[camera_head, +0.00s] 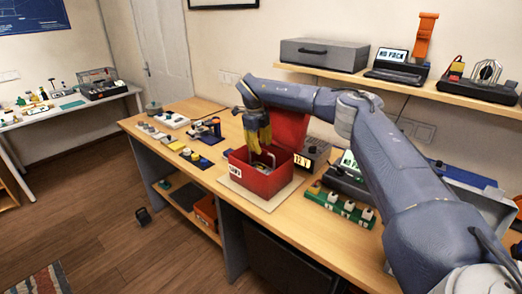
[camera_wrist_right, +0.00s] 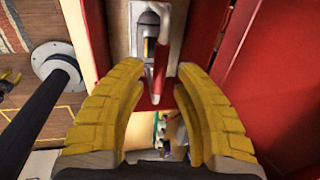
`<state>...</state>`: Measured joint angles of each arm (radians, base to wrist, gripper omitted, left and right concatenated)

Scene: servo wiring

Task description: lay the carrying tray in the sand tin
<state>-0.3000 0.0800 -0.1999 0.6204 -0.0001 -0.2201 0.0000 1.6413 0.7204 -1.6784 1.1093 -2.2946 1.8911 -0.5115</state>
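The sand tin appears to be the red open-topped box (camera_head: 259,183) with a white label on its front, whose lettering is too small to read surely. Its red lid (camera_head: 289,130) stands raised behind it. My right gripper (camera_head: 263,148) points down into the tin's opening. In the right wrist view its yellow fingers (camera_wrist_right: 162,70) are apart, on either side of a reddish upright bar. A pale grey piece with a handle (camera_wrist_right: 146,22) lies beyond the fingertips. It may be the carrying tray; I cannot tell surely. My left gripper is not in view.
The tin stands on a pale mat (camera_head: 232,184) near the bench's front edge. A green strip with white parts (camera_head: 340,207) lies to its right. A box with a lit display (camera_head: 312,156) is close behind. Several small parts lie left of the tin.

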